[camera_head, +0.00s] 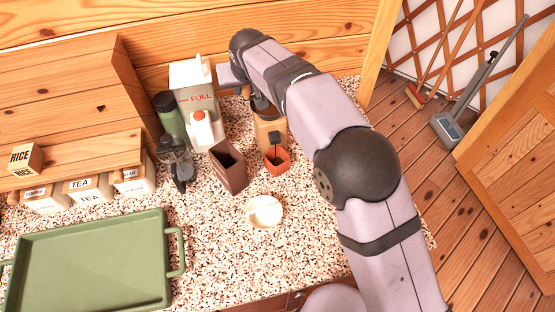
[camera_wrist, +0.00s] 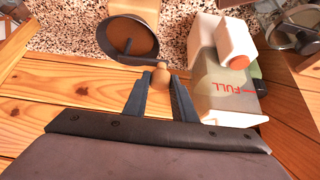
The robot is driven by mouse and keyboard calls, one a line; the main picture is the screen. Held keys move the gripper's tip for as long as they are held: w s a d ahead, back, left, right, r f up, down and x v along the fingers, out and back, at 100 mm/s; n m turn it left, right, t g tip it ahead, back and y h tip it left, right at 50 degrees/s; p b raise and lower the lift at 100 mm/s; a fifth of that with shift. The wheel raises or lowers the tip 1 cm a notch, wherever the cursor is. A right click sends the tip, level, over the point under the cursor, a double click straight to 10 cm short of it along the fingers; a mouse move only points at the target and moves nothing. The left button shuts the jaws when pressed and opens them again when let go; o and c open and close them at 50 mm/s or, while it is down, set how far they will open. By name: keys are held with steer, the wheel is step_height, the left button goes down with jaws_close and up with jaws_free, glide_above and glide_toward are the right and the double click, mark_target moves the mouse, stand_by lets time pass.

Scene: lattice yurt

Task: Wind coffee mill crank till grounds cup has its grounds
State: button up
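The coffee mill (camera_head: 268,128) is a tan body with a dark patch on its front. It stands at the back of the speckled counter, its top partly hidden by my arm. A small orange-red cup (camera_head: 277,166) sits at its front; its inside is too small to read. In the wrist view the mill's dark-rimmed round top (camera_wrist: 108,38) shows, with the wooden crank knob (camera_wrist: 161,76) beyond its rim. My gripper (camera_wrist: 161,82) has its fingers on both sides of the knob and appears closed on it. In the head view my gripper (camera_head: 237,82) is partly hidden.
A green tray (camera_head: 90,265) lies front left.

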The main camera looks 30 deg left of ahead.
steer(key=shift+s+a+r, duration=0.1)
steer(key=shift+a, duration=0.05)
steer(key=shift+w+a+r+p, duration=0.15)
steer(key=shift+w+a+p, duration=0.1)
steer(key=shift+p, duration=0.65)
steer(key=shift+o, duration=0.2)
steer(key=w+p, duration=0.1)
steer(key=p, duration=0.1)
steer(key=a+p, duration=0.1)
steer(key=p, duration=0.1)
steer(key=shift+w+a, duration=0.15)
steer(key=shift+w, duration=0.3)
